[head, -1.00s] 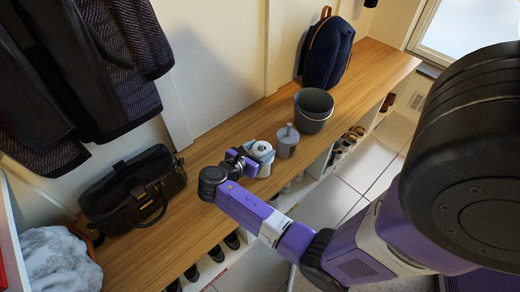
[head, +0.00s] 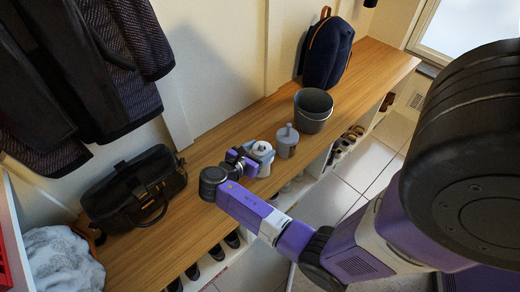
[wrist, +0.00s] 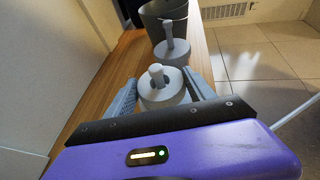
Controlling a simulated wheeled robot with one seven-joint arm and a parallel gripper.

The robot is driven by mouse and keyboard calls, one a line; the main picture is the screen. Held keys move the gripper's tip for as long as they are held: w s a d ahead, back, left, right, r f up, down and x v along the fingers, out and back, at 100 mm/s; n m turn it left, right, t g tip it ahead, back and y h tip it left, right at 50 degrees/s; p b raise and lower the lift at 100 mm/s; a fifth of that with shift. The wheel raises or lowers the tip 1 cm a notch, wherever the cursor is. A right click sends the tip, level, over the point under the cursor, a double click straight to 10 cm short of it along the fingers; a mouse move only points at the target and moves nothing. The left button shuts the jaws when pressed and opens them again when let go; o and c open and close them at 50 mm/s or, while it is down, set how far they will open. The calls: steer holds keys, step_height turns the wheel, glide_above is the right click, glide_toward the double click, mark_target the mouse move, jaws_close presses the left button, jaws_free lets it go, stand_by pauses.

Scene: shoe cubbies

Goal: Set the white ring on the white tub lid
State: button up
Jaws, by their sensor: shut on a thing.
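My gripper (wrist: 162,92) is shut on the white ring (wrist: 150,97), with one grey finger on either side of it. The ring also shows in the head view (head: 260,147), in front of the purple wrist. A pale upright knob (wrist: 157,76) of the white tub lid stands up through the ring's middle. The white tub (head: 265,167) below stands on the bench and is partly hidden by my gripper. I cannot tell whether the ring rests on the lid or hangs just above it.
A grey lidded tub (head: 287,148) with a knob stands just beyond, and a dark grey bucket (head: 313,112) behind it. A black bag (head: 133,188) and a navy backpack (head: 328,52) are on the wooden bench (head: 215,150). Shoes fill cubbies below.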

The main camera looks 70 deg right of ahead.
steer(key=shift+f, duration=0.6)
steer(key=o, duration=1.2)
steer(key=shift+p+v, duration=0.65)
steer(key=shift+v, duration=0.55)
steer(key=p+v, duration=0.5)
steer(key=v, duration=0.3)
steer(key=shift+a+r, duration=0.1)
steer(key=shift+a, duration=0.2)
